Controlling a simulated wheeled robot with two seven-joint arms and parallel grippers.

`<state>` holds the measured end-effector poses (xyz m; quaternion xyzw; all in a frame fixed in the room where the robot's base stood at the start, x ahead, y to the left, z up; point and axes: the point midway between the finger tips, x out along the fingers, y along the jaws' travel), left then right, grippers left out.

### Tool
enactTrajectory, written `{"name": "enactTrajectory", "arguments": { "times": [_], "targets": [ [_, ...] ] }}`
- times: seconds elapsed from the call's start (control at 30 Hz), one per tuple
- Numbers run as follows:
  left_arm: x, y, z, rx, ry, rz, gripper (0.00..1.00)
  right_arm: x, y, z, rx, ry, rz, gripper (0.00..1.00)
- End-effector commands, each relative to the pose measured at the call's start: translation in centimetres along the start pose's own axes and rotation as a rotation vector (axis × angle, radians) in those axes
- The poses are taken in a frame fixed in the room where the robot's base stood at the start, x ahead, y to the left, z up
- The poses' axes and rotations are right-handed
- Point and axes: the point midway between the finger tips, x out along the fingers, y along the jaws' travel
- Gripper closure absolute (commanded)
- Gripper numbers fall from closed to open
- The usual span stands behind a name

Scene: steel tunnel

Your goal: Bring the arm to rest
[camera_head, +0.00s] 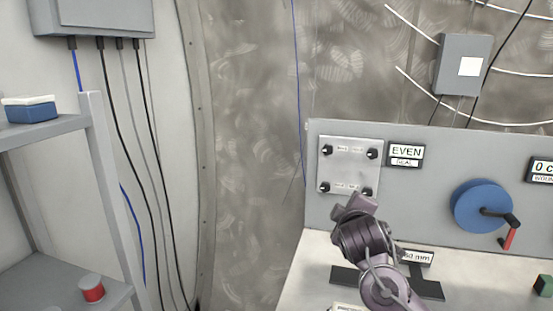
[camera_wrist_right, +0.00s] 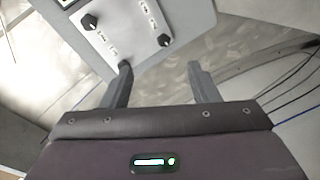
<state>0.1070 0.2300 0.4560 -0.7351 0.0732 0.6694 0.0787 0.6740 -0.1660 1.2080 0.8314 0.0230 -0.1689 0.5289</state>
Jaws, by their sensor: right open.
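My right arm rises from the bottom right of the head view, in front of the console. Its gripper (camera_head: 358,206) is at the top end, by the lower edge of a pale knob plate; its fingers are hard to make out there. In the right wrist view the right gripper (camera_wrist_right: 163,80) has its two dark fingers spread wide with nothing between them. The left finger's tip overlaps the plate's lower edge in that view; I cannot tell whether it touches. My left gripper is not in view.
The knob plate (camera_head: 348,165) carries several black knobs on the grey console (camera_head: 440,150). A blue wheel (camera_head: 481,206) with a red-handled crank is to the right. A dark block (camera_head: 543,285) lies at the right edge. A shelf (camera_head: 60,130) stands left; the gap beside the console is clear.

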Motion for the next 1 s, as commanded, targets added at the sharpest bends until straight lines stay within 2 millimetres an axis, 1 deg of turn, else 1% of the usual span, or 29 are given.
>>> {"name": "enactTrajectory", "arguments": {
  "times": [0.03,0.07,0.1,0.17,0.2,0.27,0.3,0.37,0.4,0.5,0.6,0.7,0.8,1.0],
  "targets": [
    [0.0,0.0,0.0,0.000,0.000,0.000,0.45,-0.4,-2.6,0.6,0.034,-0.004,-0.057,0.45],
    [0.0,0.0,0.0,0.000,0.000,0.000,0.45,-0.7,-4.0,1.1,0.058,-0.008,-0.088,0.45],
    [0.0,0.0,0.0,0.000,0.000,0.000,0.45,-1.3,-5.9,1.7,0.094,-0.015,-0.132,0.45],
    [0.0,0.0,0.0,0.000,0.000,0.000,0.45,-2.4,-9.2,2.9,0.158,-0.035,-0.208,0.45],
    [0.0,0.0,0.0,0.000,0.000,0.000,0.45,-3.3,-11.4,3.8,0.204,-0.053,-0.260,0.45],
    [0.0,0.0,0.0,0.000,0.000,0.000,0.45,-4.9,-14.3,5.3,0.275,-0.086,-0.334,0.45],
    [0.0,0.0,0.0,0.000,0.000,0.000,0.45,-6.0,-16.2,6.4,0.324,-0.113,-0.380,0.45],
    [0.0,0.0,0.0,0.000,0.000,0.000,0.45,-7.8,-18.7,8.1,0.393,-0.159,-0.444,0.45],
    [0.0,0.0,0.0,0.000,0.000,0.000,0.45,-9.1,-20.3,9.3,0.439,-0.196,-0.484,0.45],
    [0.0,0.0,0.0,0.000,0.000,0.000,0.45,-12.4,-23.5,12.2,0.543,-0.290,-0.564,0.45],
    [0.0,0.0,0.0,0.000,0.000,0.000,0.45,-15.1,-25.5,14.6,0.620,-0.376,-0.614,0.45],
    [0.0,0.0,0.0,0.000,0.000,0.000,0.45,-17.3,-27.0,16.5,0.674,-0.449,-0.647,0.45],
    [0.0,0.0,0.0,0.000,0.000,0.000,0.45,-19.3,-28.0,18.0,0.718,-0.514,-0.670,0.45],
    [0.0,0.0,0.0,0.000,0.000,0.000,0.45,-22.8,-29.4,20.7,0.784,-0.631,-0.697,0.45]
  ]
}}
